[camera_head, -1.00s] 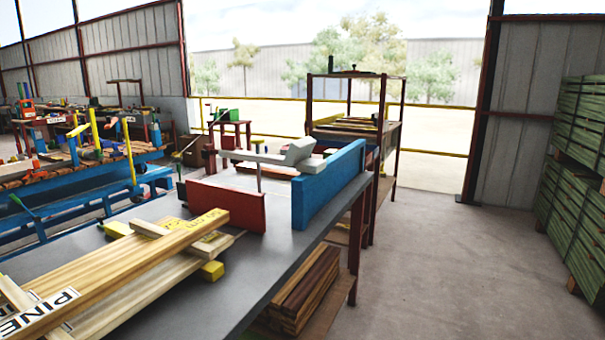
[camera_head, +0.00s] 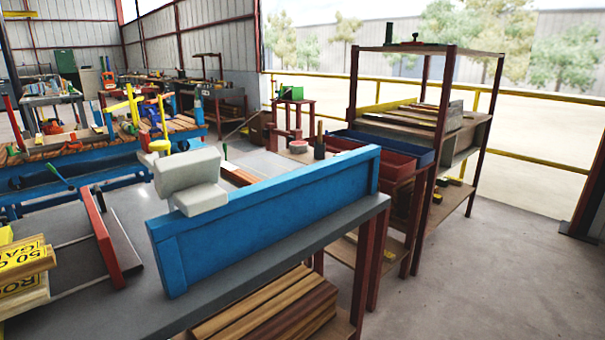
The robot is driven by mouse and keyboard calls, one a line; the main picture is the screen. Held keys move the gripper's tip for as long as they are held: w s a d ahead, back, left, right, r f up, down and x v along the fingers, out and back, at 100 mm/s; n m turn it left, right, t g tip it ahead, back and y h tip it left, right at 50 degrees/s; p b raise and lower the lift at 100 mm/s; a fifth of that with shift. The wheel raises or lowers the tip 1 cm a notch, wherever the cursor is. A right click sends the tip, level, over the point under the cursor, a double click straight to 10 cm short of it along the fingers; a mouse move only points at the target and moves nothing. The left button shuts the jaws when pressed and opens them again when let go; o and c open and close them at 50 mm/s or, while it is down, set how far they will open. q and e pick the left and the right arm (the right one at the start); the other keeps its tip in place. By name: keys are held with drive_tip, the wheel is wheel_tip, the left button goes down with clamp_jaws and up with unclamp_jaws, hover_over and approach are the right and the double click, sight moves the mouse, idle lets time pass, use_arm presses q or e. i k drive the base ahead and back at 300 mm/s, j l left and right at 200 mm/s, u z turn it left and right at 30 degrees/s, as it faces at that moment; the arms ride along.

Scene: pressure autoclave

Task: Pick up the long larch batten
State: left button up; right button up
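No piece in view can be told for certain as the long larch batten. Pale boards with a yellow label (camera_head: 22,262) lie at the left edge on the grey-topped workbench (camera_head: 240,262), cut off by the frame. Their lettering is only partly readable. A stack of striped brown boards (camera_head: 265,308) lies on the shelf under the bench. More boards (camera_head: 412,116) lie on the rack behind. Neither of my grippers is in view.
A blue upright panel (camera_head: 270,210) runs along the bench, with pale grey blocks (camera_head: 188,172) at its near end. A red panel (camera_head: 103,235) stands left. Red and blue bins (camera_head: 370,155) and a tall rack (camera_head: 440,110) stand behind. Floor (camera_head: 480,265) at right is clear.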

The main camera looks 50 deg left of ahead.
sight(241, 176)
drive_tip(key=i+u, duration=0.4)
drive_tip(key=i+l+u, duration=0.75)
drive_tip(key=i, duration=0.15)
drive_tip(key=j, duration=0.1)
